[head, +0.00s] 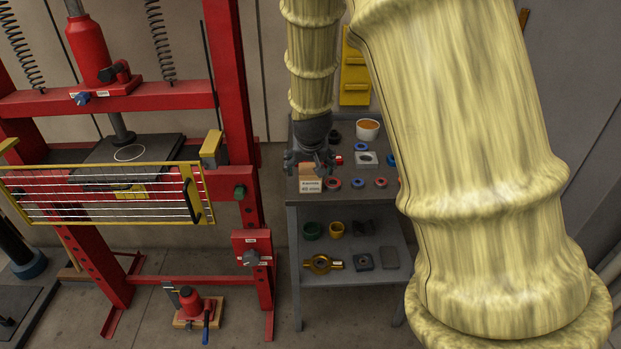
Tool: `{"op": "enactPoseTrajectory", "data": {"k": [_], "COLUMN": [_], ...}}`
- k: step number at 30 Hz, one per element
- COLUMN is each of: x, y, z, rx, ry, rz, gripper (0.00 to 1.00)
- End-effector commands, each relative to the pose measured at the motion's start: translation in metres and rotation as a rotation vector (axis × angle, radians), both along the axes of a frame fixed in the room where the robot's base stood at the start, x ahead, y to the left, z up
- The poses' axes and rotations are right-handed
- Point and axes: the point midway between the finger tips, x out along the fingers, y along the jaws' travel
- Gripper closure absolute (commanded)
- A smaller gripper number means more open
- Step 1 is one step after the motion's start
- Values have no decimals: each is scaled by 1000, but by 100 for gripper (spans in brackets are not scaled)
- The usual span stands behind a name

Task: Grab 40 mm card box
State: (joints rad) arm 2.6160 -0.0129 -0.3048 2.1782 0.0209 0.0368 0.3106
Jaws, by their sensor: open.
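The card box (311,186) stands on the left front of the grey cart's top shelf. Its pale front bears a label, which seems to read 40 mm, and part of its brown top shows. My gripper (310,168) points down at the box from above, with its dark fingers spread to the left and right near the box's upper part. The fingers partly hide the box top, and I cannot tell whether they touch it. The gripper is open.
The grey cart (345,216) also holds several red and blue rings, a metal block (367,159) and a white tub (367,130). Its lower shelf holds more parts. A red press frame (240,95) with a yellow-framed guard (100,195) stands close on the left.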

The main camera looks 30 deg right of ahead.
Motion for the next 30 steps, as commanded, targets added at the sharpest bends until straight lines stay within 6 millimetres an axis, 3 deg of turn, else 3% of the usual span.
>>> {"op": "enactPoseTrajectory", "data": {"k": [16,26,27,30], "x": [20,22,22,22], "y": [-15,-17,-17,-17], "z": [-40,-44,-44,-44], "rx": [0,1,1,1], "ry": [2,1,1,1], "rz": [0,0,0,0], "gripper": [16,16,18,36]}}
